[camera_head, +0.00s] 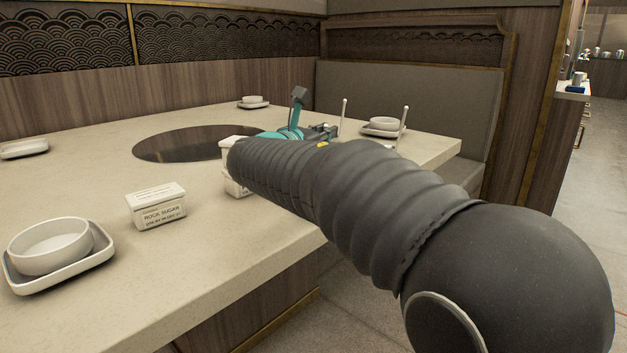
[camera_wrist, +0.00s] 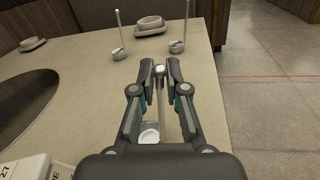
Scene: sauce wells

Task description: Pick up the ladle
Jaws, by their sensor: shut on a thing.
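In the wrist view, my gripper (camera_wrist: 161,68) is shut around the upper end of a thin metal ladle (camera_wrist: 160,72). The ladle's rounded tip shows between the fingertips, and its handle runs down between the fingers. A pale round cup (camera_wrist: 149,134) shows below, between the fingers; whether the ladle's bowl touches it is hidden. In the head view, my gripper (camera_head: 322,131) is over the far right part of the table, mostly hidden behind my arm. Two other ladles stand upright beyond it, one on the left (camera_wrist: 119,52) and one on the right (camera_wrist: 177,46).
The pale table (camera_head: 230,215) holds a dark round inset (camera_head: 190,145), a rock sugar box (camera_head: 156,207) and a bowl (camera_head: 52,246) on a square dish. Another bowl (camera_wrist: 150,23) stands beyond the upright ladles. The table's right edge is close to my gripper; floor lies beyond.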

